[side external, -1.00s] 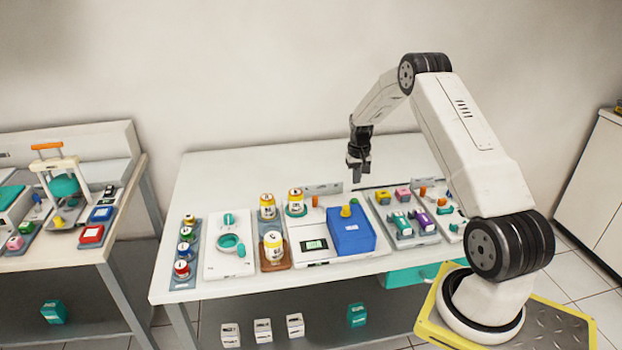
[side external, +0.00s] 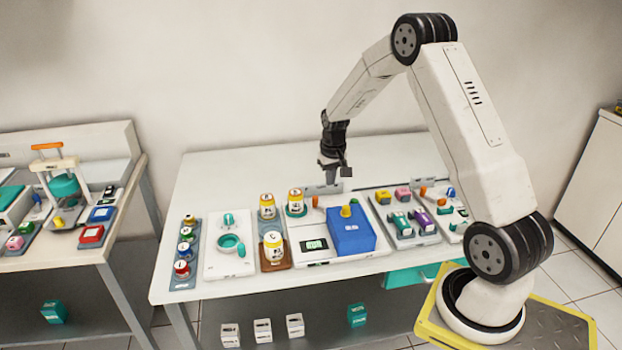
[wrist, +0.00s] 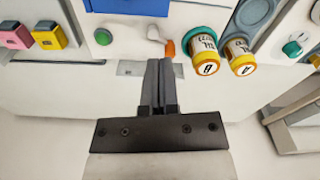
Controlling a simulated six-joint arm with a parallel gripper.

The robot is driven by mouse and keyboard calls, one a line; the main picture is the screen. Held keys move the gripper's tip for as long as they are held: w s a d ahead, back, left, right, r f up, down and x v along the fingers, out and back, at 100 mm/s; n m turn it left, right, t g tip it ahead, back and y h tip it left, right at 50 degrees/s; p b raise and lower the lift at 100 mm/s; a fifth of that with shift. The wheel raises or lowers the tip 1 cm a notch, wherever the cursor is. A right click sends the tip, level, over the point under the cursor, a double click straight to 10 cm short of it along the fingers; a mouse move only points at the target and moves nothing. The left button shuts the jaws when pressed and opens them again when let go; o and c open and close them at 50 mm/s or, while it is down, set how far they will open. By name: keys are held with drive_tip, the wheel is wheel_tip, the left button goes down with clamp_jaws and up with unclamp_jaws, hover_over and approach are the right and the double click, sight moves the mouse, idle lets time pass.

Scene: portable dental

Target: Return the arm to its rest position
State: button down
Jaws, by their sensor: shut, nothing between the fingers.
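My gripper (side external: 333,176) hangs above the back part of the white table (side external: 225,170), behind the blue box (side external: 350,235) in the side view. It points down, with its fingers together and nothing between them. In the wrist view my gripper (wrist: 158,65) is shut, with its fingertips near an orange piece (wrist: 169,48) in the picture. A gap between fingers and table seems to show, but I cannot tell its height.
Yellow-banded jars (side external: 273,247) stand left of the blue box. A tray with green and purple pieces (side external: 410,225) lies to its right. A second bench (side external: 75,255) stands at the left. The table's back left is clear.

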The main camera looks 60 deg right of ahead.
drive_tip(key=s+a+r+n+t, duration=0.1)
drive_tip(key=s+a+r+n, duration=0.1)
drive_tip(key=a, duration=0.5)
drive_tip(key=s+a+r+n, duration=0.1)
drive_tip(key=s+a+r, duration=0.15)
drive_tip(key=a, duration=0.45)
drive_tip(key=s+a+r+n+t, duration=0.1)
drive_tip(key=s+a+n, duration=0.2)
drive_tip(key=s+a, duration=0.7)
drive_tip(key=shift+a, duration=0.65)
idle(2.1)
